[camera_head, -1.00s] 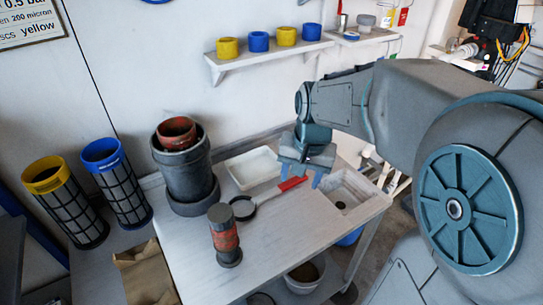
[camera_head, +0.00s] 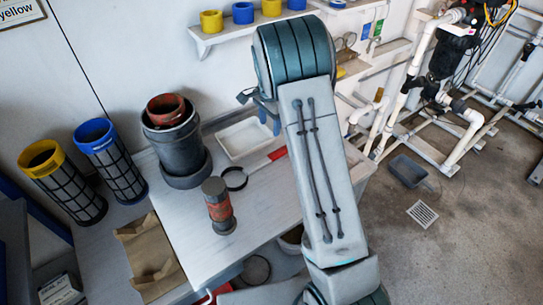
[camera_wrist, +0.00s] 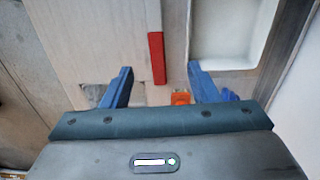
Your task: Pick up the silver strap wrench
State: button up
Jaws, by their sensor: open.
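The strap wrench lies on the worktable (camera_head: 200,255), with a dark round loop (camera_head: 235,179) at one end and a red handle (camera_head: 277,153) at the other. My arm hides part of the table just right of the handle. In the wrist view the red handle (camera_wrist: 157,57) lies ahead, between the lines of my two blue fingers. My gripper (camera_wrist: 160,82) is open with nothing held. In the head view its blue fingers (camera_head: 263,112) show partly, over the back of the table beyond the handle; the rest is behind my arm.
A white tray (camera_head: 222,138) lies behind the wrench. A dark grey cylinder housing (camera_head: 182,150) and a smaller dark-and-red cylinder (camera_head: 219,208) stand left of it. A wall shelf (camera_head: 230,32) with yellow and blue rings is above. A small orange thing (camera_wrist: 180,98) shows near my fingers.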

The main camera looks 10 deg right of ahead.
jog(key=p, duration=0.1)
send_over(272, 156)
jog(key=f, duration=0.8)
jog(key=shift+w+a+f, duration=0.25)
jog(key=shift+w, duration=0.1)
jog(key=f, duration=0.1)
jog(key=f+p, duration=0.2)
jog(key=f, duration=0.1)
jog(key=shift+s+d, duration=0.3)
jog(key=shift+f, duration=0.6)
grip_shut()
